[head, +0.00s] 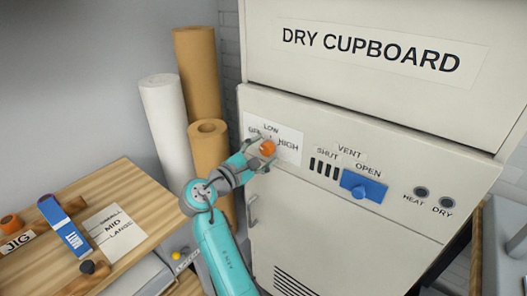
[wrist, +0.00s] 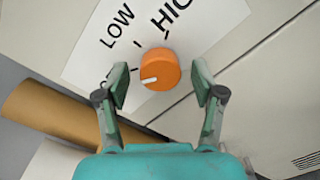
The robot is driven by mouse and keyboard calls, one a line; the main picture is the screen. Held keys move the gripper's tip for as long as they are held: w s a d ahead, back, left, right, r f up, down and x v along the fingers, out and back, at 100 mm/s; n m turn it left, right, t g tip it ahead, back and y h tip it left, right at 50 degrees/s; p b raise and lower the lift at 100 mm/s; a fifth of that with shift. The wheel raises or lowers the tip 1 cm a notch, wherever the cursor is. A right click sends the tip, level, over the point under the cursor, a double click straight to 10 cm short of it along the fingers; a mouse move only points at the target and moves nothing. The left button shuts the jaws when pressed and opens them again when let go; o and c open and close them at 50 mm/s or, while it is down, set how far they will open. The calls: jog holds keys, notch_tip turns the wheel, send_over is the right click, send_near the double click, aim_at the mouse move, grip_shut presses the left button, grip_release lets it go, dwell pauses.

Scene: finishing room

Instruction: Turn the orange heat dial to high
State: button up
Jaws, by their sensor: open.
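The orange heat dial (head: 268,147) is on a white label plate (head: 290,148) on the cupboard's front panel. It shows large in the wrist view (wrist: 163,66). Its white pointer mark sits at the lower left of its face, toward a word mostly hidden by my left finger. LOW is at the upper left and HIGH at the upper right of the dial there. My gripper (wrist: 161,80) is open, with one finger on each side of the dial and a visible gap at both sides. In the head view my gripper (head: 258,152) partly covers the label.
A blue vent lever (head: 366,186), two round indicators marked HEAT (head: 421,191) and DRY (head: 446,203), and a door handle (head: 252,209) are on the cupboard. Paper rolls (head: 163,120) stand left of it. A wooden bench (head: 125,180) is at the left.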

jog(key=shift+w+d, duration=0.2)
jog(key=shift+w, duration=0.05)
jog(key=c, duration=1.1)
jog(key=shift+c, duration=0.2)
